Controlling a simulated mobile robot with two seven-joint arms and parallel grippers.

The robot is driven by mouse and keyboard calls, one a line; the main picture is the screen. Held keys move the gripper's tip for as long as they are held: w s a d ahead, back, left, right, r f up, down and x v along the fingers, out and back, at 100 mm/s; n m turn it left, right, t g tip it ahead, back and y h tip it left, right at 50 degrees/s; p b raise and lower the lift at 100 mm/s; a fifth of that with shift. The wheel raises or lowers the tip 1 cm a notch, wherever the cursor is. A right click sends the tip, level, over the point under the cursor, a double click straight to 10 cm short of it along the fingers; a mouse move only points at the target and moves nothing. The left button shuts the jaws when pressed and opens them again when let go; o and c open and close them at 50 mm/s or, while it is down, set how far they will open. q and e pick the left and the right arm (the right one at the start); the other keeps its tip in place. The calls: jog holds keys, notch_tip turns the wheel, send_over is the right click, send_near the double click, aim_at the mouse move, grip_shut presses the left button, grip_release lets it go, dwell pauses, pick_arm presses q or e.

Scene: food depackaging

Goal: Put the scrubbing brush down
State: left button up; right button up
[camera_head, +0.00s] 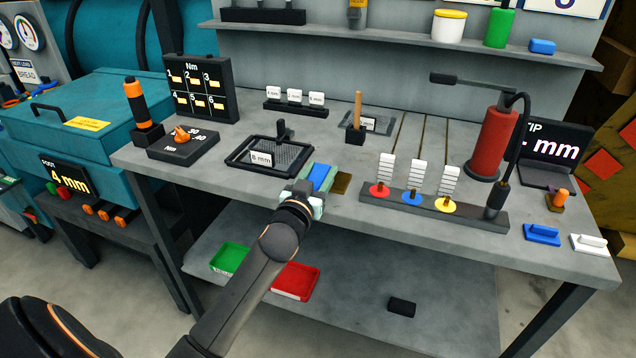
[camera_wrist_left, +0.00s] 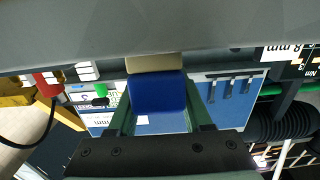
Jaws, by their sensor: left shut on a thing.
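My left gripper (camera_head: 312,186) is over the front edge of the workbench. It is shut on the scrubbing brush (camera_head: 321,176), a blue block between the two pale green fingers. In the left wrist view the brush (camera_wrist_left: 158,93) sits between the fingers of the left gripper (camera_wrist_left: 158,110). Its tan bristle side (camera_wrist_left: 155,63) faces the grey bench surface (camera_wrist_left: 150,30); whether they touch is not clear. An olive-brown patch (camera_head: 342,183) shows just right of the gripper in the head view. My right gripper is not in view.
A black-framed mesh tray (camera_head: 240,165) lies just behind the gripper. Right of it stand a block with a wooden handle (camera_head: 356,120) and a rack of coloured discs (camera_head: 412,197). A blue block (camera_head: 541,235) and white block (camera_head: 590,243) lie at the right front. Green and red bins sit below.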

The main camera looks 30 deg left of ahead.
aim_at(320, 170)
pick_arm(q)
grip_shut()
jog(key=shift+r, duration=0.5)
notch_tip(320, 170, up, 2)
jog(key=shift+r, duration=0.15)
jog(key=s+r, duration=0.1)
jog(key=s+d+r, duration=0.1)
jog(key=r, duration=0.1)
jog(key=s+d+r+p, duration=0.1)
jog(key=r, duration=0.1)
jog(key=shift+s+d, duration=0.15)
jog(key=shift+s, duration=0.15)
jog(key=s+d+r+p, duration=0.1)
jog(key=s+d+r, duration=0.4)
jog(key=s, duration=0.3)
jog(key=s+d+f+m+h+p, duration=0.1)
jog(key=s+d+f+m+h, duration=0.1)
jog(key=s+d+f+h, duration=0.2)
jog(key=d+f, duration=0.3)
jog(key=f, duration=0.3)
jog(key=shift+d+f+m+t, duration=0.25)
jog(key=shift+d+m+t, duration=0.05)
jog(key=shift+m, duration=0.1)
jog(key=shift+w+a, duration=0.1)
